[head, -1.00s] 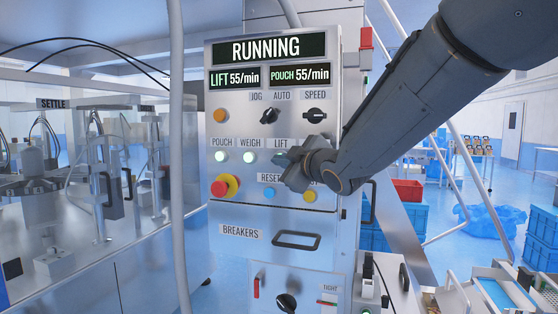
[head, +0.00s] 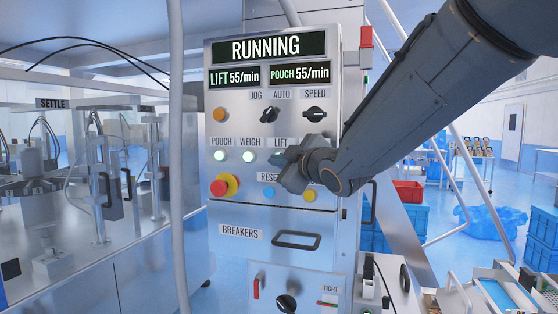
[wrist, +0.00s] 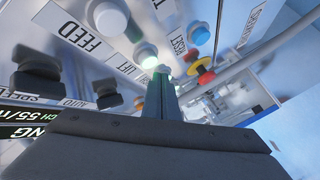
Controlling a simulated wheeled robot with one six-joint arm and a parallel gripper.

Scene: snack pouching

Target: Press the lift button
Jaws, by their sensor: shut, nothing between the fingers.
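The lift button (wrist: 146,54) shows in the wrist view as a round pale button beside its LIFT label (wrist: 134,71). My gripper (wrist: 165,83) is shut and empty. Its fingers point at the panel, with the tips near the lift button and a glowing green-white button (wrist: 163,69). I cannot tell whether the tips touch. In the head view my gripper (head: 284,159) is in front of the panel's button row.
The control panel (head: 230,205) display reads RUNNING. Lit pouch (head: 220,156) and weigh (head: 248,157) buttons are to the left. A red emergency stop (head: 221,186), blue button (head: 269,193) and yellow button (head: 310,195) sit below. A grey pole (head: 177,200) stands at left.

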